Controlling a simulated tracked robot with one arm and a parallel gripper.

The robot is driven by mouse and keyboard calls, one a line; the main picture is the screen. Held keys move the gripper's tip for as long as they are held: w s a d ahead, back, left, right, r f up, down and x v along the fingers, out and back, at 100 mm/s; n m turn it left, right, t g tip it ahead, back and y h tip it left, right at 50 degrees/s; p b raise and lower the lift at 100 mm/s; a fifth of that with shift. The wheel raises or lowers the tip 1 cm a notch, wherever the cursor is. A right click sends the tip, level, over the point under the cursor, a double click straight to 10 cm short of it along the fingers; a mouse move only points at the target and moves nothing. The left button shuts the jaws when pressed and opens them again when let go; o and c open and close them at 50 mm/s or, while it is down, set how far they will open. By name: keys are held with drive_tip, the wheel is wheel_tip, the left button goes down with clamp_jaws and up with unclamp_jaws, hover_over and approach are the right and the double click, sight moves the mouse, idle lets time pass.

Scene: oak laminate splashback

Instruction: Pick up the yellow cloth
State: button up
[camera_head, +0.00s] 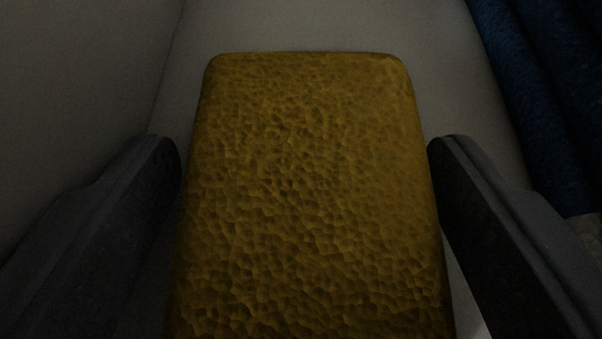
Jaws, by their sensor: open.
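The yellow cloth (312,190) is a thick block with rounded corners and a cracked, sponge-like texture. It fills the middle of the view and runs off the bottom edge. My gripper (304,155) is open, with one dark finger on each side of the yellow cloth. The left finger shows a narrow gap to the cloth's left side. The right finger is very close to the cloth's right side, and I cannot tell whether it touches. The near end of the cloth is out of view.
A pale grey surface (430,40) lies under and behind the cloth. A pale wall-like face (80,80) rises on the left. Dark blue textured folds (545,90) lie at the upper right, close to the right finger. The scene is dim.

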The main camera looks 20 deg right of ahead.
drive_tip(key=c, duration=0.8)
drive_tip(key=shift+o, duration=0.2)
drive_tip(key=shift+r, duration=0.15)
